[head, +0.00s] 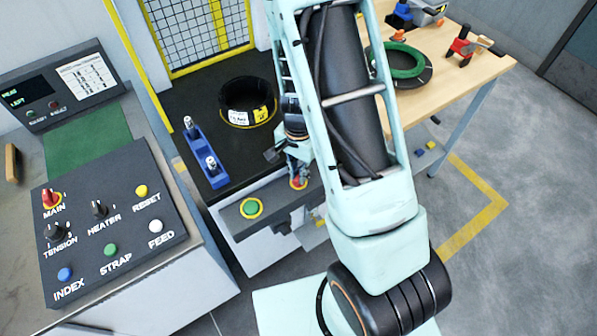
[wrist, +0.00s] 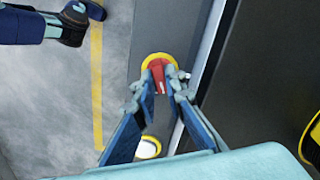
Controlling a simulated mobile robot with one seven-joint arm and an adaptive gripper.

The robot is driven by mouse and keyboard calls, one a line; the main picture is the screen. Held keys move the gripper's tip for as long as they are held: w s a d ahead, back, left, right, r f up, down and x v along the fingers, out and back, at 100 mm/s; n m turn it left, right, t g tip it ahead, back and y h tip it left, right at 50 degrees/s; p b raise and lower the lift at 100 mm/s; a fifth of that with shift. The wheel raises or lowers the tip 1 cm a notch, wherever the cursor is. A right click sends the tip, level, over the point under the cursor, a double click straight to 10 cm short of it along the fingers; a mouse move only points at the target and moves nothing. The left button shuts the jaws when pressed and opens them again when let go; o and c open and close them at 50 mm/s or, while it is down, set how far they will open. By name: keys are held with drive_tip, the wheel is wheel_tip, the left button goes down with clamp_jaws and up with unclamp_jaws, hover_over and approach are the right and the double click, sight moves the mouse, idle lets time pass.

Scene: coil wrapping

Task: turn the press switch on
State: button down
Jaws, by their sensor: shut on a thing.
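The press switch (head: 298,183) is a red rotary knob on a round yellow plate, on the front ledge of the black-topped press table. It also shows at the centre of the wrist view (wrist: 159,76), with the red handle lying roughly along the picture's vertical. My gripper (head: 297,174) reaches down onto it from above. In the wrist view, my gripper's two fingertips (wrist: 160,88) are shut on the red handle, one on each side. The fingers partly hide the knob and its plate in the head view.
A green button (head: 251,208) with a yellow ring sits left of the switch. A black coil with a yellow label (head: 247,101) and a blue holder (head: 206,153) stand on the black table. A control panel (head: 105,222) is at left. A wooden table (head: 463,76) is at right.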

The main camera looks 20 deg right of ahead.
sight(298, 176)
drive_tip(key=m+p, duration=0.1)
drive_tip(key=m, duration=0.4)
idle(0.8)
drive_tip(key=c, duration=2)
unclamp_jaws()
drive_tip(key=shift+r, duration=0.1)
wheel_tip(298, 176, up, 12)
drive_tip(key=shift+f, duration=0.1)
